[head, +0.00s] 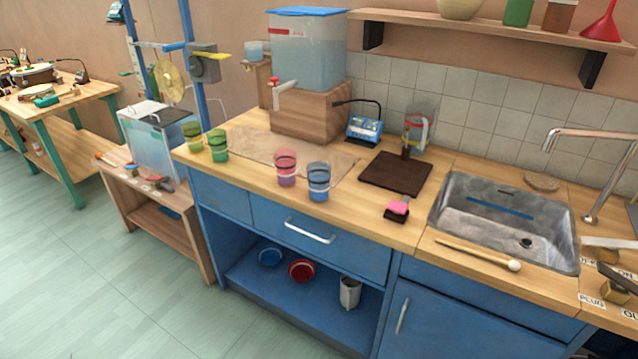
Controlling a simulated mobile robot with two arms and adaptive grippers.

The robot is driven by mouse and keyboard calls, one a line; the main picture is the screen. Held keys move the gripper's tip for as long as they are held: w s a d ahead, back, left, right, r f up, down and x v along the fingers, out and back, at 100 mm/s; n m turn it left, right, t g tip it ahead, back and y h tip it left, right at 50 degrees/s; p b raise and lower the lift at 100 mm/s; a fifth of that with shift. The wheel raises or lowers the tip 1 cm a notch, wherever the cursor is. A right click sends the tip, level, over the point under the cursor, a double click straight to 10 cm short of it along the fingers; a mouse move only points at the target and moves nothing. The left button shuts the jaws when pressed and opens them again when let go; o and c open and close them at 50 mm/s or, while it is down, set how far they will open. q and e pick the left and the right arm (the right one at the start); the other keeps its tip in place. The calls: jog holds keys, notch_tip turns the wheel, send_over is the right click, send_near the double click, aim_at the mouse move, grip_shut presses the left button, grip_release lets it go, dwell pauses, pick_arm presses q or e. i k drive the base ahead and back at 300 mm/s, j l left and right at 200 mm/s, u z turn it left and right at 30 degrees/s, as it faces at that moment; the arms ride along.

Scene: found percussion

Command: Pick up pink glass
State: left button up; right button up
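The pink glass (286,168) stands upright on the wooden counter, at the front edge of a beige mat. A blue glass (318,181) stands close beside it on the right, nearer the counter's front edge. Two green glasses stand further left, one at the corner (192,136) and one just right of it (218,145). Neither of my grippers shows in the head view, and nothing is holding the pink glass.
A water tank (308,50) on a wooden block (312,112) stands behind the glasses. A blue device (364,130), a dark board (395,171), a pink sponge (398,208) and a sink (503,222) with a mallet (478,254) lie rightward. The counter before the mat is clear.

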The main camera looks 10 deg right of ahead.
aim_at(286, 169)
jog(key=i+j+z, duration=0.15)
jog(key=i+j, duration=0.2)
jog(key=i+j+z, duration=0.2)
jog(key=j, duration=0.3)
jog(key=i, duration=0.1)
